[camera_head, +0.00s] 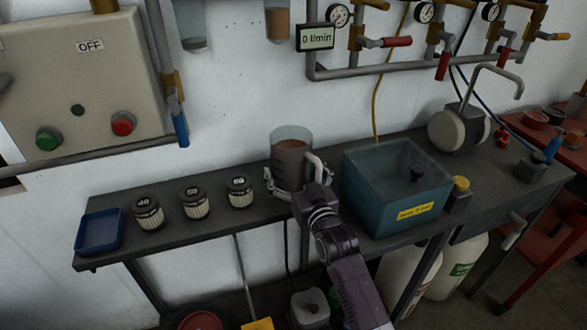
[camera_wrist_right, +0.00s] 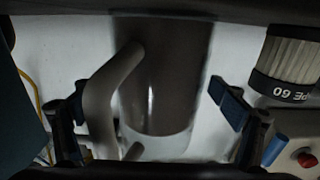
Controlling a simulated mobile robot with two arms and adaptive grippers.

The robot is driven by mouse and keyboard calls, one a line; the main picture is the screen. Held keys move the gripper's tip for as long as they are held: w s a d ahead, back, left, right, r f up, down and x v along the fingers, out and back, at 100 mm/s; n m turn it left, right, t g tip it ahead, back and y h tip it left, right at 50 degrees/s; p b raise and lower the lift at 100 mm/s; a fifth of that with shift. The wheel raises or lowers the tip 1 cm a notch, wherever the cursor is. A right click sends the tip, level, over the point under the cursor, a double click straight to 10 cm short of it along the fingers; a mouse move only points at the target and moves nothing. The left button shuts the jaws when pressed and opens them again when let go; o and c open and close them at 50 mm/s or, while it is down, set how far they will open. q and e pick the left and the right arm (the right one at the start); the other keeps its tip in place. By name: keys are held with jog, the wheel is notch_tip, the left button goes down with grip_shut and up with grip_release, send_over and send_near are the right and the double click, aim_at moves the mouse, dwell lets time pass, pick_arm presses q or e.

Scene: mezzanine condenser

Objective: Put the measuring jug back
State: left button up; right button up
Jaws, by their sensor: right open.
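The measuring jug (camera_head: 291,157) is a clear cylinder holding brown liquid, with a pale handle on its right in the head view. It stands upright on the dark bench (camera_head: 250,205), against the wall side. My right gripper (camera_head: 297,180) is open, its fingers on either side of the jug. In the right wrist view, which is upside down, the jug (camera_wrist_right: 165,85) and its handle (camera_wrist_right: 110,90) lie between the spread fingers of the gripper (camera_wrist_right: 150,105); a gap shows between the right-hand finger and the jug. My left gripper is out of view.
Several filter cartridges (camera_head: 195,203) and a blue tray (camera_head: 99,231) stand left of the jug. A blue-grey tank (camera_head: 392,215) stands close on the right, with a motor (camera_head: 458,130) beyond. Pipes and valves (camera_head: 370,70) run along the wall above.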

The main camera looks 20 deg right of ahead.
jog(key=shift+s, duration=0.1)
jog(key=s, duration=1.2)
jog(key=s+a+f+n+g+y, duration=0.1)
jog(key=s+a+f+g, duration=0.15)
jog(key=f, duration=1.05)
jog(key=s+a+f+g, duration=0.1)
jog(key=s+f+g, duration=0.15)
jog(key=f, duration=1.05)
jog(key=s+d+f+g, duration=0.1)
jog(key=s+f+g, duration=0.1)
jog(key=s+f, duration=0.6)
jog(key=s+f+g, duration=0.3)
jog(key=f, duration=0.9)
jog(key=s+d+f+g, duration=0.2)
jog(key=s+f, duration=0.3)
jog(key=s, duration=0.5)
jog(key=s+d+f+g+h, duration=0.1)
jog(key=s+d+f+g, duration=0.1)
jog(key=s+f, duration=0.4)
jog(key=s+d+f+n+g, duration=0.1)
jog(key=s+f+g, duration=0.2)
jog(key=s, duration=1.3)
notch_tip(320, 180, down, 3)
jog(key=shift+d+r+h+b, duration=0.1)
jog(key=shift+d+h+b, duration=0.2)
jog(key=shift+d+b, duration=0.1)
